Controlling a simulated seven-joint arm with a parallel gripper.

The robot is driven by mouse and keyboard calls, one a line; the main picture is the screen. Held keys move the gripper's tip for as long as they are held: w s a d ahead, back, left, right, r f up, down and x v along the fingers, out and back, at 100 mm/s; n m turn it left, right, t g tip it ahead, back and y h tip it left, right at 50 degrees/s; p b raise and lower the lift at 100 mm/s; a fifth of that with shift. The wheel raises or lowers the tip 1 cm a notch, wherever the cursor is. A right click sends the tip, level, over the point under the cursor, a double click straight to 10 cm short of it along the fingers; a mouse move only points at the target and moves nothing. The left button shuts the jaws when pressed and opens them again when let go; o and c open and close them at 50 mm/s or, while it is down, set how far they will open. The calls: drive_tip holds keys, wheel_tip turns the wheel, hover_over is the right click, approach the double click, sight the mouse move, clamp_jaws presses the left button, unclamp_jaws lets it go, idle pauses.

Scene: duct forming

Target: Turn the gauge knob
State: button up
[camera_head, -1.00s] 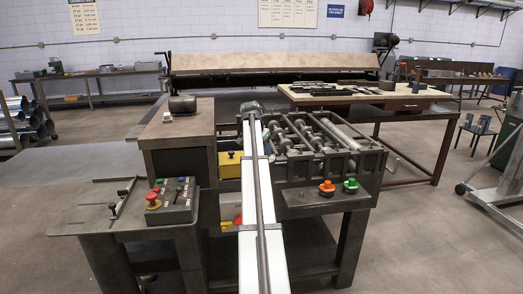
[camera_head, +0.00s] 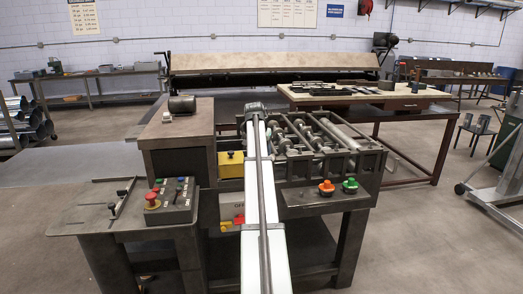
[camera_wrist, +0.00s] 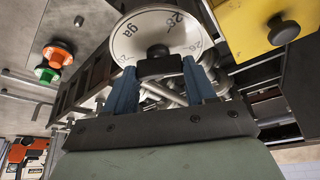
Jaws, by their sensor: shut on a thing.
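The gauge dial (camera_wrist: 135,40) is a round white plate marked "28 ga" at the top of the wrist view. A dark round knob (camera_wrist: 157,30) stands out at its middle. My gripper (camera_wrist: 160,68) has two blue fingers just below the dial. They are shut on a dark block-like part of the gauge knob at the dial's lower edge. How that part joins the dial is hidden. In the head view my white arm reaches over the roller machine (camera_head: 345,168). The fingers and dial cannot be made out there.
A yellow box (camera_head: 231,165) with a black knob is close beside the dial. Orange (camera_head: 327,187) and green (camera_head: 350,185) buttons are on the machine's front. A control box (camera_head: 172,203) with a red button sits on the left stand.

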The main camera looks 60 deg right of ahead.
drive_tip(key=o, duration=1)
drive_tip(key=shift+o, duration=0.2)
drive_tip(key=shift+r, duration=0.15)
drive_tip(key=v, duration=1.3)
drive_tip(key=shift+r, duration=0.25)
drive_tip(key=shift+a, duration=0.1)
